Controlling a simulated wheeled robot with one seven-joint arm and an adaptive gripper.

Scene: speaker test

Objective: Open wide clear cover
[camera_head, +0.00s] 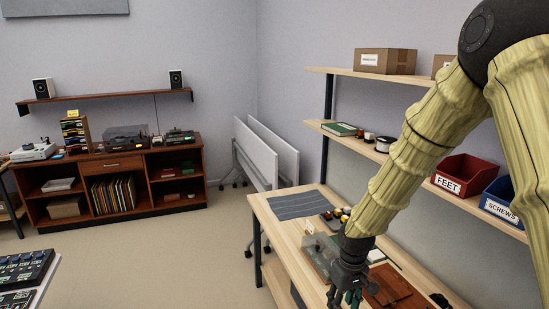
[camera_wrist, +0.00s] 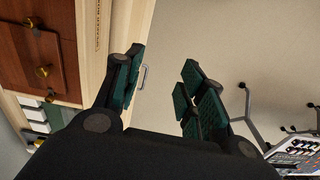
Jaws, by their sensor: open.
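A low box with a clear see-through cover (camera_head: 318,246) stands on the wooden workbench, just left of my forearm; it is small in view, and I cannot tell whether its cover is shut. A turntable (camera_head: 126,138) with a dark see-through lid sits on the far cabinet. My gripper (camera_head: 347,297) hangs over the workbench's front part, nearer than the clear box. In the wrist view my gripper (camera_wrist: 160,88) has its green-padded fingers apart with nothing between them. No clear cover can be made out in the wrist view.
The workbench (camera_head: 267,213) holds a grey mat (camera_head: 297,204) and reddish-brown boards (camera_head: 398,291). A shelf above it carries a red bin (camera_head: 466,174) and a blue bin (camera_head: 501,201). Folded white tables (camera_head: 262,152) stand behind.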

